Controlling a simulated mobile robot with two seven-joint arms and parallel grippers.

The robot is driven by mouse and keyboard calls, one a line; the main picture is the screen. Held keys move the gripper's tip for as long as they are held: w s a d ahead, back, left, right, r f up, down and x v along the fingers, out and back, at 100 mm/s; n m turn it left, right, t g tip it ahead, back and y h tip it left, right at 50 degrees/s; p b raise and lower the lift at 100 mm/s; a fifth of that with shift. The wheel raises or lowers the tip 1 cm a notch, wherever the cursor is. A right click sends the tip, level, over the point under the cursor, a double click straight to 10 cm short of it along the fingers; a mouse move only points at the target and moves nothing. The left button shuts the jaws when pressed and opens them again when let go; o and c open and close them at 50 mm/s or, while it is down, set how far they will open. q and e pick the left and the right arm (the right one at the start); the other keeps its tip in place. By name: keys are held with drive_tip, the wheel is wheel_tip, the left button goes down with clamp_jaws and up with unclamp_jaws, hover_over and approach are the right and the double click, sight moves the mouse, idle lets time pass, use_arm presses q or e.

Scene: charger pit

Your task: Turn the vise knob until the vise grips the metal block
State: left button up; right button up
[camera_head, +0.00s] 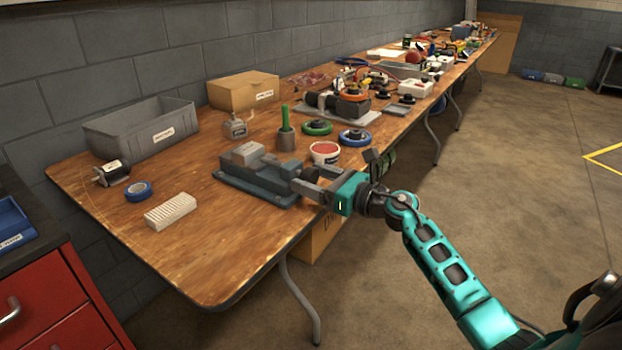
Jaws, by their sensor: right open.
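The blue-grey vise (258,181) lies on the near part of the wooden table. A light grey metal block (246,153) shows at the left end of the vise, in or on its jaws; I cannot tell whether the jaws touch it. My right gripper (303,181) comes in from the right at the vise's right end. Its two fingers are open and level with that end, where the knob would be. The knob is too small or hidden to make out, so I cannot tell whether the fingers are around it. My left gripper is not in view.
A red-topped white tub (325,153) stands just behind the gripper.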

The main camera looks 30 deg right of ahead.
drive_tip(key=shift+w+a, duration=0.2)
drive_tip(key=shift+w, duration=0.2)
drive_tip(key=c, duration=1)
drive_tip(key=shift+c, duration=0.2)
